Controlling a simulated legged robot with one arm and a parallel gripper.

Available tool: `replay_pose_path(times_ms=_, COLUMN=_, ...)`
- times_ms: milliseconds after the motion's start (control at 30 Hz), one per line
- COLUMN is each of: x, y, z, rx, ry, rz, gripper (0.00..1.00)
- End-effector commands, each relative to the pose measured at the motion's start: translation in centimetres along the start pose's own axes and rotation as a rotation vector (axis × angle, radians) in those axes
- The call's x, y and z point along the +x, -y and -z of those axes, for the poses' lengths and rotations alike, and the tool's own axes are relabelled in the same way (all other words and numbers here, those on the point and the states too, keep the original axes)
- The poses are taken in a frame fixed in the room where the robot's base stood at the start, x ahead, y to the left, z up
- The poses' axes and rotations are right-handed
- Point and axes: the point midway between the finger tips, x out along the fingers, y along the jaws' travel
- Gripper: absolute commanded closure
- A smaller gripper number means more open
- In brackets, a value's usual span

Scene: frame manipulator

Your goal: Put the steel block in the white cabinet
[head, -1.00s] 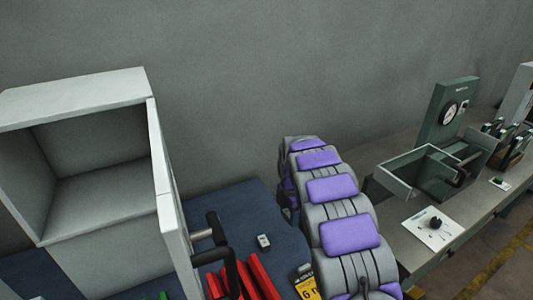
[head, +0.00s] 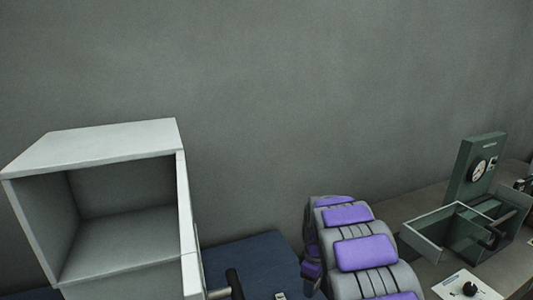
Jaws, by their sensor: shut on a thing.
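The white cabinet (head: 110,138) stands at the left in the head view. Its front is open, and the upper compartment looks empty. A white door panel (head: 186,215) stands open along its right side, with a dark handle (head: 236,285) low at the bottom edge. My gripper is not in view, so what it holds is hidden. I cannot identify the steel block in this view. A small grey item (head: 280,296) on the blue surface is cut off by the bottom edge, and I cannot tell what it is.
The blue surface (head: 245,262) lies right of the cabinet. Farther right, a bench (head: 415,208) carries a green gauge box (head: 468,178), an open glass-sided case (head: 425,240) and a white plate with a black knob (head: 470,288).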

Motion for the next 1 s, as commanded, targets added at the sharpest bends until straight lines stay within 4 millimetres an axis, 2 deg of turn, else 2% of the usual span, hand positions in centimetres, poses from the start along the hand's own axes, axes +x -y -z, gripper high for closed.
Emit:
replay_pose_path(times_ms=700, x=-0.7, y=4.4, z=-3.0, rx=0.811, ry=0.003, rz=0.003, gripper=0.86)
replay_pose_path(times_ms=1000, x=-0.8, y=5.2, z=-3.5, rx=0.963, ry=0.001, rz=0.005, gripper=0.86)
